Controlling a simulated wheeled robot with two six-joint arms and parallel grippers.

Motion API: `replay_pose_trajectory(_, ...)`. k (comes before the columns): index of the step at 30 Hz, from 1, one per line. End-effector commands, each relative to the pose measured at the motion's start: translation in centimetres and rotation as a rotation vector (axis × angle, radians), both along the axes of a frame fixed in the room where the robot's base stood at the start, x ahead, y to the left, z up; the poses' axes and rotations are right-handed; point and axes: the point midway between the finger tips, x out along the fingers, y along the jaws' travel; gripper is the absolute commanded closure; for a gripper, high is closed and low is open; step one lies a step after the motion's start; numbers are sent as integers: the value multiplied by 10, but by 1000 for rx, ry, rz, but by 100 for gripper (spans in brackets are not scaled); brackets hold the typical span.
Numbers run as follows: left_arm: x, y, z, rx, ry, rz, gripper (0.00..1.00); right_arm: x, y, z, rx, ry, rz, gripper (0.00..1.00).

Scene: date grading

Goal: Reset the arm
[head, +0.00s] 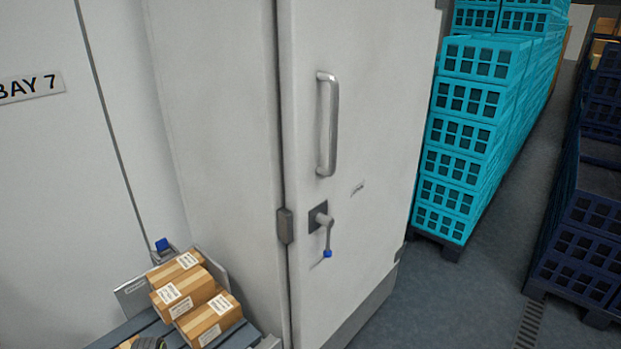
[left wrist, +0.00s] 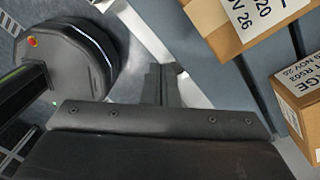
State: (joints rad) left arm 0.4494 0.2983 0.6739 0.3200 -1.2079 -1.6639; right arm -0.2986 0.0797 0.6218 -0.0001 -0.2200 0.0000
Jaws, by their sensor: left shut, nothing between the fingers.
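My left gripper (left wrist: 162,84) shows in the left wrist view with its two dark fingers together and nothing between them. It points down past a light metal edge, to the left of the cartons. In the head view, a small dark part at the bottom left edge may belong to my left arm, but too little shows to tell. My right arm and right gripper are in neither view.
Labelled cartons (head: 185,286) lie on a grey-blue conveyor (head: 153,330); one carton (left wrist: 240,22) is close right of my gripper. A white door (head: 365,130) with handle and lever stands beside it. Turquoise crates (head: 465,135) and dark blue crates (head: 585,230) flank a floor aisle.

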Motion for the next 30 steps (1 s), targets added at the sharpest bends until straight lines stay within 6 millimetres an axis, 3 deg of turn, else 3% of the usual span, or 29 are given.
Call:
replay_pose_trajectory(1, -28, -1, -35, 16, 5, 90, 100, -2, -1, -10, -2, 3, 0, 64)
replay_pose_trajectory(6, -103, -4, -112, 72, -32, 415, 100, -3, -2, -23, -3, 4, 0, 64)
replay_pose_trajectory(11, -174, -11, -167, 100, -74, 688, 100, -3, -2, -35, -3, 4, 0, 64)
replay_pose_trajectory(15, -243, -22, -208, 108, -110, 929, 100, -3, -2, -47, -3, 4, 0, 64)
replay_pose_trajectory(21, -344, -44, -248, 88, -162, 1276, 100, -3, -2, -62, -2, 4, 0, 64)
replay_pose_trajectory(24, -379, -54, -257, 68, -180, 1408, 100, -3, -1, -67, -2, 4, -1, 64)
replay_pose_trajectory(30, -412, -65, -261, 43, -196, 1541, 100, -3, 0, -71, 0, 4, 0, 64)
